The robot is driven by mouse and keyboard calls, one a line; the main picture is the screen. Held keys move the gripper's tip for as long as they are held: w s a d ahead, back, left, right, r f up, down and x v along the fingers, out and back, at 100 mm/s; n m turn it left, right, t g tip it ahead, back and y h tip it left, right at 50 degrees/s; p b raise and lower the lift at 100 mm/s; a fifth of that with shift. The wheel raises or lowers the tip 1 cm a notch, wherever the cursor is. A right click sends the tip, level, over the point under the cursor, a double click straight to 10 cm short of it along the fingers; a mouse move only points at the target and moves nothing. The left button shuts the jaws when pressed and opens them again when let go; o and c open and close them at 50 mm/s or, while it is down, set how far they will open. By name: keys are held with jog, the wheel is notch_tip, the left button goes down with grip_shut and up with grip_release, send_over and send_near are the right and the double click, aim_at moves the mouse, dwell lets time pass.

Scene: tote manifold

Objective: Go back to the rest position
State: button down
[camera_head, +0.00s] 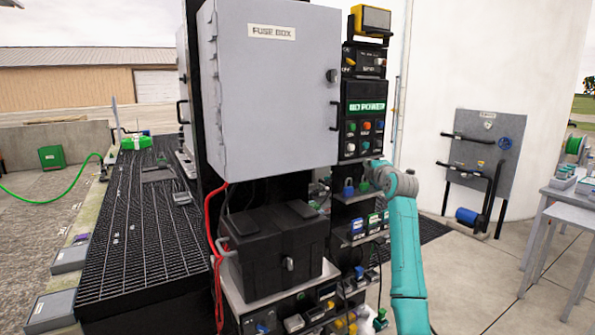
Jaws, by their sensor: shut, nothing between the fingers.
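My teal arm (405,255) rises from the bottom edge, right of the equipment stack. Its grey joint (397,182) is beside the stack's small controls, and I cannot tell whether it touches them. I cannot make out my gripper or its fingers. No held object shows.
A grey fuse box (270,95), its door shut, stands above a black case (275,250) with red cables. Black grating (140,225) lies left. A wall panel (485,145) and a grey table (563,210) stand right, with bare floor between.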

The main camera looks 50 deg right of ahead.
jog(key=w+a+f+m+y, duration=0.2)
jog(key=a+f, duration=1.2)
jog(key=f, duration=0.2)
jog(key=w+a+f+m+y, duration=0.1)
jog(key=a+f+m, duration=0.1)
jog(key=a+f, duration=1.35)
jog(key=s+a+f+m+t+y, duration=0.15)
jog(key=s+a+f, duration=0.35)
jog(key=a+f, duration=0.6)
jog(key=s+a+f+m+y, duration=0.2)
jog(key=s+a+f+y, duration=0.15)
jog(key=s+a, duration=1.65)
jog(key=s+a+r+m+y, duration=0.1)
jog(key=s+a+r, duration=0.3)
jog(key=s, duration=0.5)
jog(key=s+a+r+m+y, duration=0.1)
jog(key=s+a+r+y, duration=0.2)
jog(key=s, duration=0.6)
jog(key=a+r, duration=0.2)
jog(key=a, duration=0.1)
jog(key=shift+s, duration=0.4)
